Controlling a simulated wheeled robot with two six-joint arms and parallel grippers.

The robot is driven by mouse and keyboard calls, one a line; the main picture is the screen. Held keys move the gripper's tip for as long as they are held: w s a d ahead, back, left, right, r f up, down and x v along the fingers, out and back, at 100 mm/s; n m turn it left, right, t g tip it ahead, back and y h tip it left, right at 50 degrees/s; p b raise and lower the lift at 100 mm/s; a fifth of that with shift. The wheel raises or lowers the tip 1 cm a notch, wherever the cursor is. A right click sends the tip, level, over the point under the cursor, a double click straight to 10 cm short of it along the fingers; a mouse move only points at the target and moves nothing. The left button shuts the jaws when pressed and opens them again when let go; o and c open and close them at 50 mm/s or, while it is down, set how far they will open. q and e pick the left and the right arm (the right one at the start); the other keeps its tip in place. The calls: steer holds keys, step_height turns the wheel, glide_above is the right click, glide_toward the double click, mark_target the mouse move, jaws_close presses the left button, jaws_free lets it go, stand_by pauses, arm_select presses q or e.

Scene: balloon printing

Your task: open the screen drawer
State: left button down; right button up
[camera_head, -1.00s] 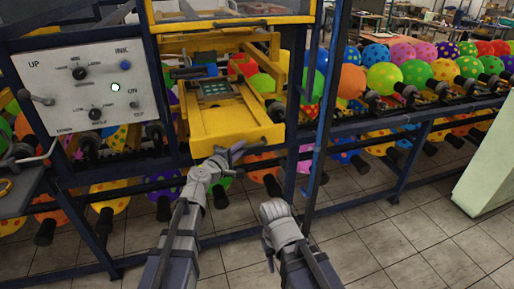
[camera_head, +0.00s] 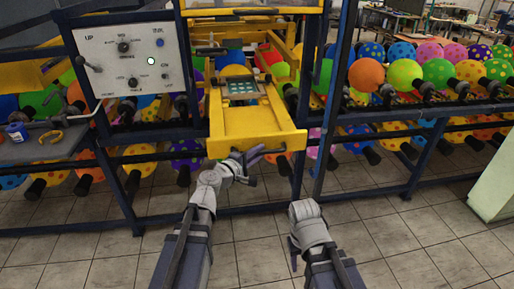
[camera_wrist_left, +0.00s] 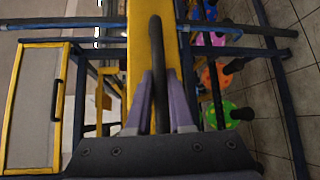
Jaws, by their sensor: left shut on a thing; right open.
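The screen drawer (camera_head: 250,128) is a yellow tray sliding out of the blue-framed machine, clearly pulled out towards me. A green-framed screen (camera_head: 240,88) lies farther back in it. My left gripper (camera_head: 251,157) is at the drawer's front edge. In the left wrist view its purple fingers (camera_wrist_left: 160,105) are shut on the black handle (camera_wrist_left: 157,65) of the yellow drawer front (camera_wrist_left: 140,60). My right arm is bent low at the right, away from the drawer; only a little of its right gripper (camera_head: 293,254) shows, and its fingers are mostly hidden.
A control panel (camera_head: 134,68) with knobs is left of the drawer. Dotted balloons (camera_head: 440,72) on black holders line the racks right and below. A side table (camera_head: 30,146) holds a small bottle and a yellow ring. The tiled floor (camera_head: 400,225) in front is clear.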

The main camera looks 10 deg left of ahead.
arm_select(q)
steer(key=shift+s+d, duration=0.15)
steer(key=shift+s, duration=0.35)
steer(key=shift+s+d, duration=0.15)
steer(key=shift+s, duration=0.35)
steer(key=c, duration=1.1)
jaws_free()
